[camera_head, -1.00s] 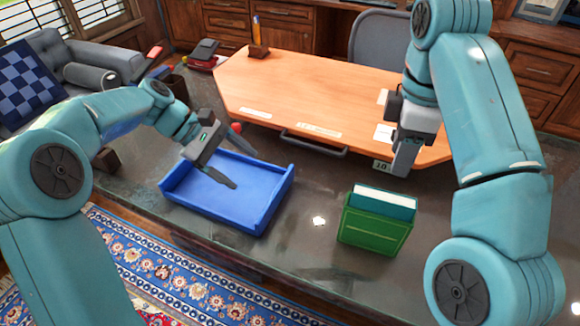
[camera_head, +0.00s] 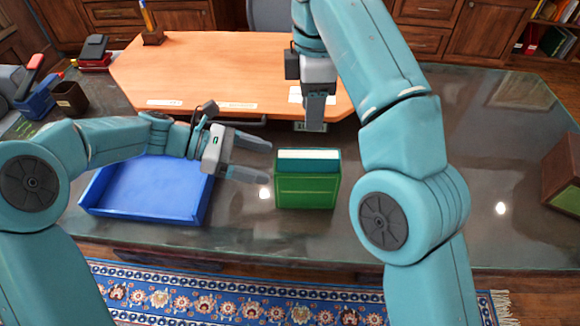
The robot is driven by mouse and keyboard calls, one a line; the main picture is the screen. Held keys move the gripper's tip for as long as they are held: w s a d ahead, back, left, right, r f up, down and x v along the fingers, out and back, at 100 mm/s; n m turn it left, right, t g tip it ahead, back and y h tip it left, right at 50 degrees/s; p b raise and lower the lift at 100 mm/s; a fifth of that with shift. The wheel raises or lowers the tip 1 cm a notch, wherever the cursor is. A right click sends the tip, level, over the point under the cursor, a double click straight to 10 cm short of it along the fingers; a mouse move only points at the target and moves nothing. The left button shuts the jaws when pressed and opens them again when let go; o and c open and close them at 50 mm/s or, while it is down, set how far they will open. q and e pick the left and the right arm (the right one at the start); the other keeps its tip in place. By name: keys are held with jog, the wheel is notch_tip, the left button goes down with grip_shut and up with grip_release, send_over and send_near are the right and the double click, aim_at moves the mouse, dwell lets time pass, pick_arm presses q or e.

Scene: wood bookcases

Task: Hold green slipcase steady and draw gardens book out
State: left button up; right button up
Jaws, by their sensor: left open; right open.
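The green slipcase (camera_head: 307,192) stands upright on the dark desk in the middle of the view. A teal book (camera_head: 308,154) with white page edges shows at its top, standing slightly above the rim; its title cannot be read. My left gripper (camera_head: 268,160) is open and empty, its fingers pointing right, just left of the slipcase and apart from it. My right gripper (camera_head: 315,128) hangs pointing down, behind and a little above the slipcase. It is open and empty, though its finger gap is hard to see from here.
A blue tray (camera_head: 200,204) lies left of the slipcase, under my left forearm. An orange-wood board with a handle (camera_head: 215,72) lies behind. A wooden box (camera_head: 562,175) stands at the far right. The desk right of my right arm is mostly clear.

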aim_at(292, 170)
pick_arm(q)
jog(key=x, duration=0.8)
